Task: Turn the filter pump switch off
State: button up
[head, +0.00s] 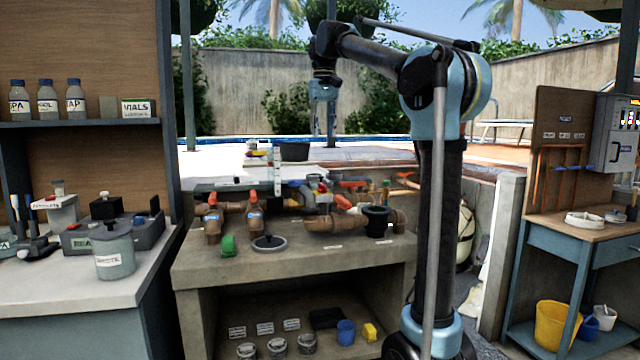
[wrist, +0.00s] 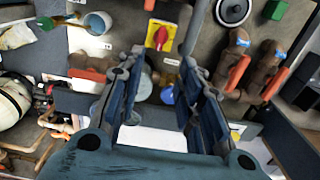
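No readable label marks the filter pump switch. In the wrist view a red rotary knob on a yellow plate (wrist: 160,36) sits beyond my fingertips, among the pipes; it may be that switch. A wall box (head: 617,130) with a small row of coloured parts is at the far right of the head view. My gripper (head: 323,135) hangs pointing down above and behind the pipe bench. In the wrist view my gripper (wrist: 160,65) has its two fingers wide apart, with nothing held between them. It appears apart from the knob.
Brown pipes with orange handles (head: 254,212) stand on the concrete bench (head: 205,268). A green block (head: 228,246) and a round dark lid (head: 269,243) lie at its front. A bottle shelf (head: 90,123) is left; a blue table with a yellow bucket (head: 552,325) is right.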

aim_at(322, 184)
jog(key=f, duration=1.7)
jog(key=shift+w+a, duration=0.15)
jog(key=shift+w, duration=0.05)
jog(key=shift+c, duration=0.5)
